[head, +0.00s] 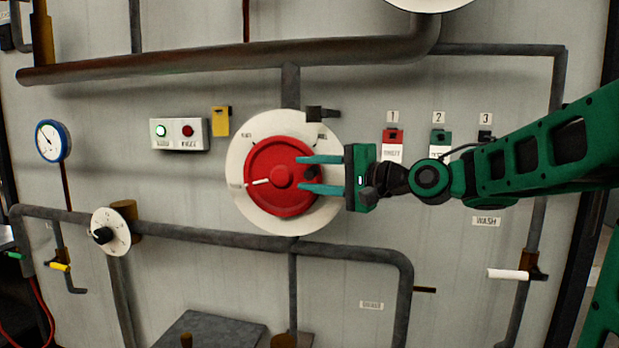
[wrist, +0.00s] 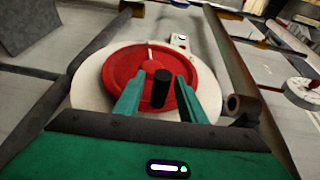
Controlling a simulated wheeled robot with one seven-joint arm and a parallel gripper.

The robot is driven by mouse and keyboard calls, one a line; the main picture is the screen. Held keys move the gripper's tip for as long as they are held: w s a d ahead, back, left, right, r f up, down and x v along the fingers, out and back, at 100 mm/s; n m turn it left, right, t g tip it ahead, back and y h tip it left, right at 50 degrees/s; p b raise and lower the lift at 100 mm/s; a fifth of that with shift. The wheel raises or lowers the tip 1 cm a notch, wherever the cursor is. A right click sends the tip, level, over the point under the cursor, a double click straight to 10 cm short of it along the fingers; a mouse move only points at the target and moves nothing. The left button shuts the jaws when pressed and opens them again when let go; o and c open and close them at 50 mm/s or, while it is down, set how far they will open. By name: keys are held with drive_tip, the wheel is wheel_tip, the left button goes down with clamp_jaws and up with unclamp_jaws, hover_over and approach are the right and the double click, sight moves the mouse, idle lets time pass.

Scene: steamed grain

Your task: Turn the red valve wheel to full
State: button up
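The red valve wheel (head: 262,200) sits on a round white dial plate (head: 237,208) on the panel. Its white pointer line (head: 258,182) points left, toward a small mark at the plate's left edge. Other small labels sit at the plate's upper left and upper right, too small to read surely. A black handle peg (head: 311,172) stands out from the wheel's right side. My gripper (head: 303,173) reaches in from the right, its teal fingers one above and one below the peg. In the wrist view the peg (wrist: 162,89) stands between the open fingers, with gaps visible on both sides.
Numbered tags, including a red one (head: 393,137), hang behind my arm. A grey pipe (head: 220,237) crosses below. A button box (head: 180,134) is left.

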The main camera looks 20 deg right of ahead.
drive_tip(key=shift+c, duration=0.6)
clamp_jaws()
drive_tip(key=shift+a+r+g+h, duration=0.1)
drive_tip(key=shift+r+g+h, duration=0.15)
drive_tip(key=shift+g+h, duration=0.2)
